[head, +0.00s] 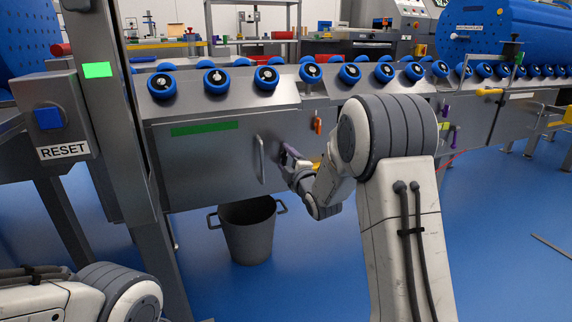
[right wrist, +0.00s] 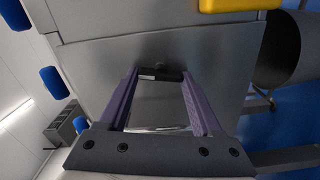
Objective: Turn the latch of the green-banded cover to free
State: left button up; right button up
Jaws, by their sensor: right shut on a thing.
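The green-banded cover (head: 205,155) is a grey metal panel under the roller conveyor, with a green band (head: 205,128) near its top and an upright bar handle (head: 262,160) towards its right side. My right gripper (head: 286,149) is at the right edge of this cover. In the right wrist view its purple fingers (right wrist: 160,80) are shut on a small dark latch (right wrist: 160,74) that stands out from the grey metal face. In the head view the latch is hidden by the gripper, and its angle is hard to tell. My left gripper is out of view.
A dark bucket (head: 250,232) stands on the blue floor below the cover. An orange latch (head: 318,125) sits to the right of my gripper. A post and a RESET box (head: 55,120) stand at the left. Blue rollers (head: 216,80) run above.

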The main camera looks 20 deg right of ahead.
jog(key=shift+f+n+b, duration=0.1)
jog(key=shift+n+b, duration=0.45)
jog(key=shift+n, duration=0.55)
jog(key=o, duration=1.4)
jog(key=shift+c, duration=0.2)
jog(key=shift+s, duration=0.1)
